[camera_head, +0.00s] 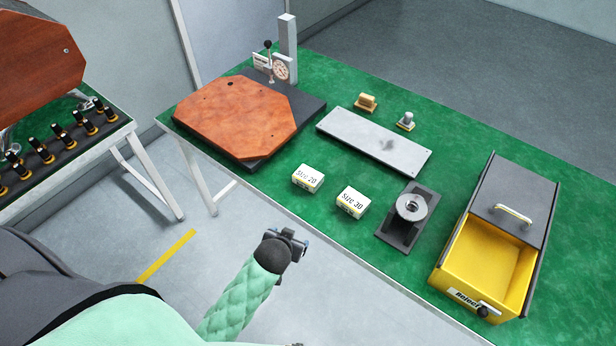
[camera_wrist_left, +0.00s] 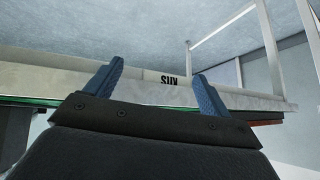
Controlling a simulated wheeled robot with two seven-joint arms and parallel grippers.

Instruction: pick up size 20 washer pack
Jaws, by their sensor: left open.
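The size 20 washer pack (camera_head: 307,178) is a small white box with yellow on its lower side, lying on the green table near its front edge. A matching size 30 pack (camera_head: 352,202) lies to its right. My left gripper (camera_head: 299,243) is in front of the table edge, apart from both packs. In the left wrist view my left gripper (camera_wrist_left: 160,85) has its two blue fingers spread with nothing between them.
A wooden board (camera_head: 245,115) on a dark base sits behind the packs, with a dial gauge stand (camera_head: 281,68). A metal plate (camera_head: 372,143), a dark fixture (camera_head: 408,215) and a yellow reject box (camera_head: 480,265) stand to the right. The table's front edge is close to my gripper.

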